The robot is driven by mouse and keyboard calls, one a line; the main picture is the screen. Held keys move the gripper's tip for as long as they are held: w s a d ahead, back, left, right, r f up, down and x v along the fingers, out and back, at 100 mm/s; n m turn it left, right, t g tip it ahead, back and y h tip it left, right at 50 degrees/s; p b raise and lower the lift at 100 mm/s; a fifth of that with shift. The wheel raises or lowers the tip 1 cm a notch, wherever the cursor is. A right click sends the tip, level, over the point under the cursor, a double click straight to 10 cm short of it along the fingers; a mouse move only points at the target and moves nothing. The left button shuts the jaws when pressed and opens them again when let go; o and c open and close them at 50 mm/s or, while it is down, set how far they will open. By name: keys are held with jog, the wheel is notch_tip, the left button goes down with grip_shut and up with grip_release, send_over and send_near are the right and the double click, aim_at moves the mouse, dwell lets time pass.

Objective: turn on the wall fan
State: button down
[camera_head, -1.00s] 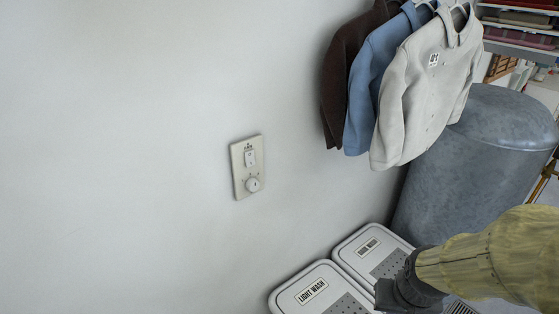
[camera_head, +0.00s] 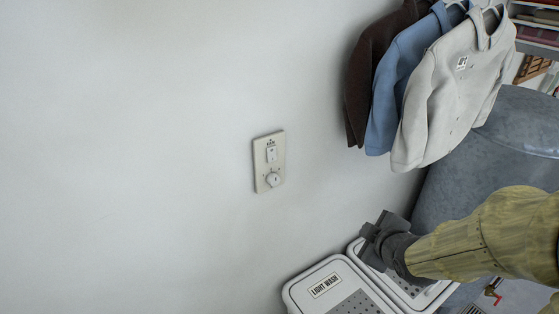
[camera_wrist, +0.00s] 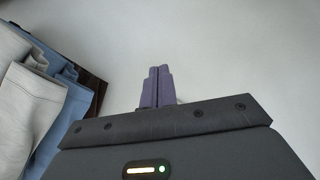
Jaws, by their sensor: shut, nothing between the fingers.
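A beige wall plate (camera_head: 268,162) is fixed on the white wall near the middle of the head view. It carries a small rocker switch (camera_head: 271,154) above a round knob (camera_head: 273,180). The fan itself is not in view. My gripper (camera_head: 366,246) is to the right of and below the plate in the head view, apart from it, above the laundry bins. In the wrist view my gripper (camera_wrist: 156,72) shows its two purple fingers together, empty, with the wall beyond. The plate cannot be made out in the wrist view.
Brown, blue and pale grey shirts (camera_head: 440,105) hang on the wall at upper right; the pale ones show at left in the wrist view (camera_wrist: 35,95). Lidded bins, one labelled LIGHT WASH (camera_head: 325,285), stand below. A grey tank (camera_head: 510,130) is at right. The wall around the plate is clear.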

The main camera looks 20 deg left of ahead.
aim_at(273, 160)
jog(key=s+a+r+n+y+p, duration=0.1)
jog(key=a+r+n+y, duration=0.7)
jog(key=a+r+n, duration=0.2)
jog(key=a+n, duration=0.2)
jog(key=shift+a+r+n+t+y, duration=0.15)
jog(key=shift+a+n+t+y, duration=0.15)
jog(key=shift+t+y, duration=0.1)
jog(key=p+x, duration=0.5)
jog(key=x, duration=0.8)
jog(key=shift+w+a, duration=0.2)
jog(key=shift+w+a+p, duration=0.15)
jog(key=shift+p, duration=0.15)
